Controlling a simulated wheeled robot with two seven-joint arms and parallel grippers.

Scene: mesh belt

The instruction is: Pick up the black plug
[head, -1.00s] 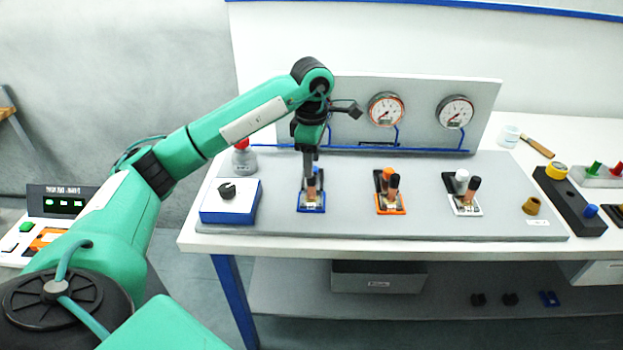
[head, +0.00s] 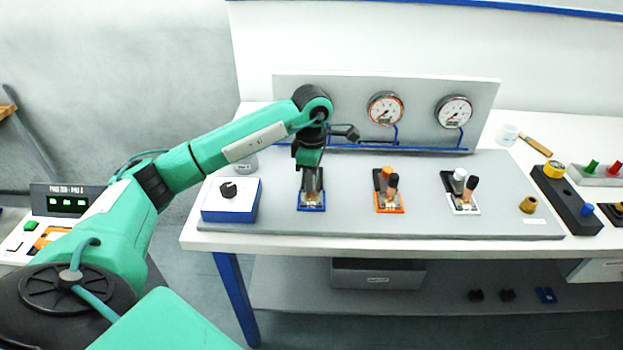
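My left gripper (head: 311,188) points down over the blue-framed station (head: 312,208) at the left of the grey board. Its fingers hide most of what stands on this station, so I cannot tell whether they touch or hold a plug. Black-topped copper plugs stand upright on the orange-framed station (head: 390,209) and the white-framed station (head: 463,210); the black tops show at the orange one (head: 392,181) and the white one (head: 471,182). My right gripper is not in view.
A blue-and-white box with a black knob (head: 229,189) stands left of the gripper. Two of the several gauges on the back panel show, one of them orange-rimmed (head: 385,108). A brass knob (head: 529,205) stands at the board's right. The board's front strip is clear.

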